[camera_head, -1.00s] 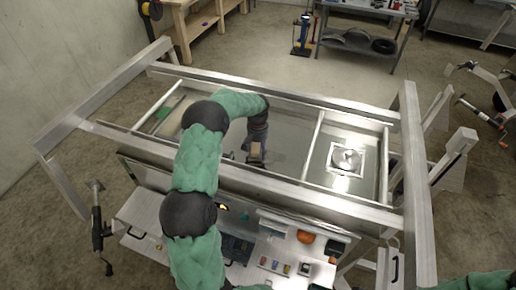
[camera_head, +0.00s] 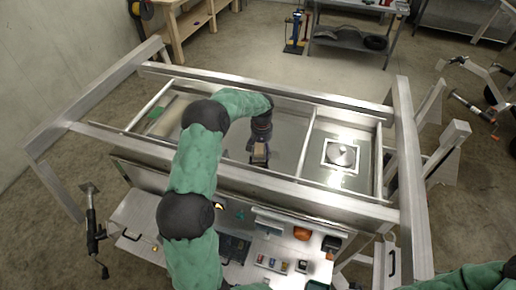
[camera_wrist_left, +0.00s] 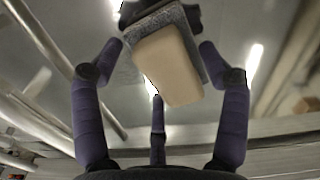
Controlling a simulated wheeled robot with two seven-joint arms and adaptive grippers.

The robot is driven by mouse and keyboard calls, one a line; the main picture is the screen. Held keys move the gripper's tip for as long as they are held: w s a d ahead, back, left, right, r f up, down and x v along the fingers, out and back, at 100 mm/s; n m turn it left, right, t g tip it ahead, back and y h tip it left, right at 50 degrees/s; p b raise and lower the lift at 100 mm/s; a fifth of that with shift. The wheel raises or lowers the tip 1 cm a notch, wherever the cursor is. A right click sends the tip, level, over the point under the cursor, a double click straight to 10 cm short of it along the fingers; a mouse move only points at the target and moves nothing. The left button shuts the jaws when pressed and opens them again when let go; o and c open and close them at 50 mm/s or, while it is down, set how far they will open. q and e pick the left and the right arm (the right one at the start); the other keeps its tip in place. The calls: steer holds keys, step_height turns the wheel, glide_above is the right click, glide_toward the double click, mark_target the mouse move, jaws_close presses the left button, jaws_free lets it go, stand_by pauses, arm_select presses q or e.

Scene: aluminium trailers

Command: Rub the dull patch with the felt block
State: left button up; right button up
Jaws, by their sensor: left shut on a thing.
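My left gripper (camera_head: 260,145) is over the middle panel of the aluminium trailer frame (camera_head: 270,178). In the left wrist view, its dark purple fingers (camera_wrist_left: 160,62) are around the felt block (camera_wrist_left: 168,65), which has a tan top and a grey felt layer. The block also shows small in the head view (camera_head: 259,155), low over the shiny panel (camera_head: 285,135). I cannot tell whether the felt touches the panel. The dull patch cannot be made out clearly; the block or arm may hide it. My right gripper is out of view; only part of that arm shows at bottom right.
A crossbar (camera_head: 306,142) stands right of the block. The near rail (camera_head: 230,172) lies close to my gripper. A bench with small tools and an orange item (camera_head: 301,233) is in front.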

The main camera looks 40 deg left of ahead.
mark_target(280, 160)
arm_select(q)
steer(key=shift+w+d+f+b, duration=0.15)
steer(key=shift+w+d, duration=0.1)
steer(key=shift+d, duration=0.55)
steer(key=shift+w+d+b, duration=0.15)
steer(key=shift+w+d, duration=0.05)
steer(key=shift+d, duration=0.55)
steer(key=shift+w+d+f+b, duration=0.15)
steer(key=shift+w+d, duration=0.1)
steer(key=shift+d, duration=0.55)
steer(key=shift+w+d+r, duration=0.1)
steer(key=shift+w+d, duration=0.15)
steer(key=shift+d, duration=0.5)
steer(key=shift+w+d+r, duration=0.1)
steer(key=shift+w+d, duration=0.1)
steer(key=shift+d, duration=0.55)
steer(key=shift+a, duration=0.1)
